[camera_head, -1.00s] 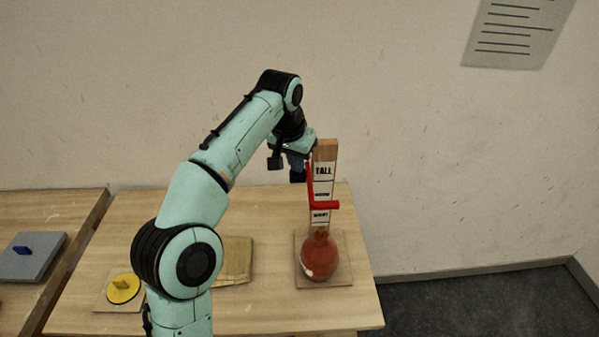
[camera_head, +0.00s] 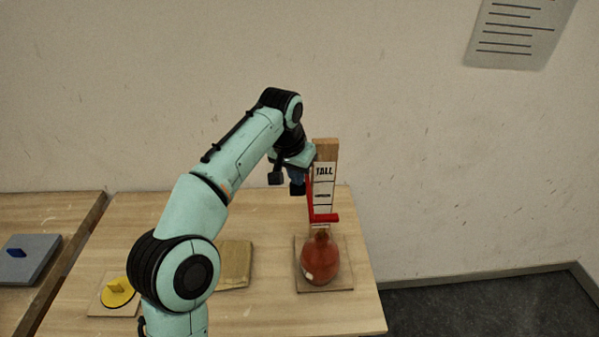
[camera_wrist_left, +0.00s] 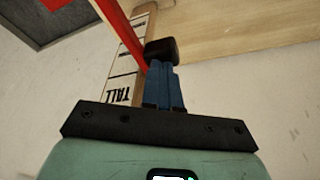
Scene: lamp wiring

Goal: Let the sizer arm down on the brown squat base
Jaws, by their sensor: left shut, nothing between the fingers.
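The red sizer arm (camera_head: 325,217) sits low on an upright wooden scale board (camera_head: 325,150) marked TALL. Its crossbar is right at the top of the brown squat base (camera_head: 320,258), a round reddish-brown body on a square wooden plate; I cannot tell whether they touch. My left gripper (camera_head: 298,187) is shut with nothing in it, just left of the red upright. In the left wrist view its blue fingers (camera_wrist_left: 164,84) are together with a dark block at their tips, beside the red sizer arm (camera_wrist_left: 122,28). My right gripper is not in view.
A yellow disc (camera_head: 117,291) on a small plate and a flat wooden block (camera_head: 236,264) lie to the left on the table (camera_head: 270,312). A grey plate (camera_head: 25,262) with a blue piece lies on another table. The table's front right is clear.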

